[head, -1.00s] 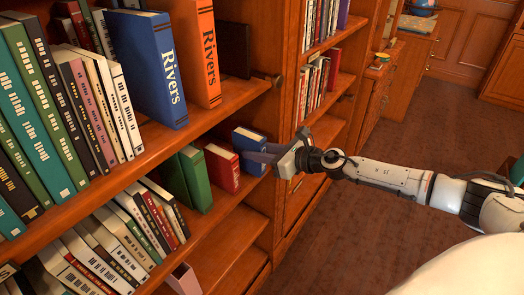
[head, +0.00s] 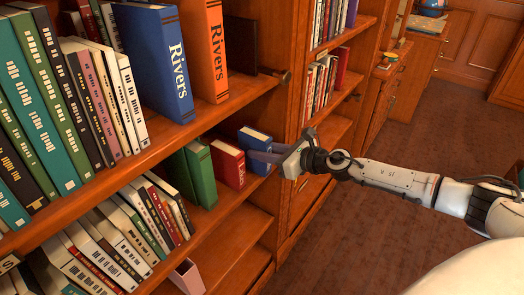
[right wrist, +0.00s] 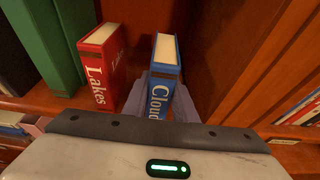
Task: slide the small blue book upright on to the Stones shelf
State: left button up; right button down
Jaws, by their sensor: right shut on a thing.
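The small blue book (head: 255,138) stands upright on the middle shelf, at its right end. In the right wrist view its spine (right wrist: 162,88) reads "Cloud", with the end hidden. My right gripper (head: 266,156) is shut on it, one finger on each side; the fingers (right wrist: 165,95) also show in the right wrist view. A red book (head: 228,163) marked "Lakes" (right wrist: 102,68) stands to its left, with a gap between. I see no legible "Stones" label. My left gripper is not in view.
A green book (head: 200,173) stands left of the red one. Large blue (head: 155,60) and orange (head: 205,45) "Rivers" volumes stand on the shelf above. The cabinet's upright side panel (right wrist: 232,60) rises close to the right of my gripper. The lower shelf (head: 240,235) has bare room at right.

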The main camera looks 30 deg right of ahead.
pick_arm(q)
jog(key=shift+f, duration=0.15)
pick_arm(e)
jog(key=c, duration=1.4)
grip_release()
jog(key=shift+o, duration=0.2)
jog(key=shift+f, duration=0.15)
pick_arm(q)
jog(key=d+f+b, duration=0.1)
jog(key=b, duration=0.2)
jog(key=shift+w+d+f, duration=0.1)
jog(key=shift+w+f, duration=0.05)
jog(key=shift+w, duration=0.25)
pick_arm(e)
jog(key=v, duration=1)
jog(key=shift+s, duration=0.15)
